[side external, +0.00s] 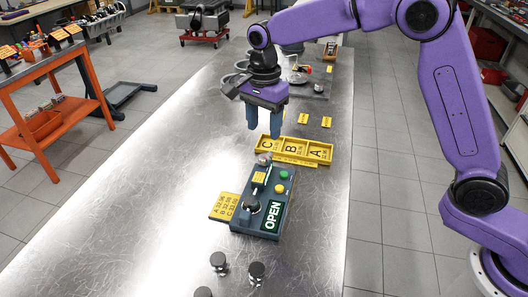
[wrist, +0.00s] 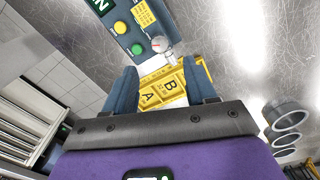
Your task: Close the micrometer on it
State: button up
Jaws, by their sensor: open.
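The micrometer station (side external: 283,196) is a blue-grey box on the metal bench with a green "OPEN" display, a dark knob, and a yellow and a green button. It also shows at the top of the wrist view (wrist: 126,8). The green button (wrist: 137,49) and yellow button (wrist: 119,27) are uncovered. A small silver round piece (side external: 264,160) is at its far end; I cannot tell whether it is a part or the station's own. My gripper (side external: 263,134) is open and empty, pointing down above the bench, beyond the station and near the lettered tray.
A yellow tray (side external: 297,159) marked C, B, A lies just beyond the station. A yellow size card (side external: 227,206) is at its left. Several dark-and-silver cylinders (side external: 256,272) stand at the near end. Metal rings (wrist: 286,120) are at the wrist view's right. Bench left is clear.

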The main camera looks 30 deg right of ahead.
aim_at(264, 156)
notch_tip(264, 156, down, 9)
jog(key=shift+r, duration=0.1)
dwell(0.4)
grip_shut()
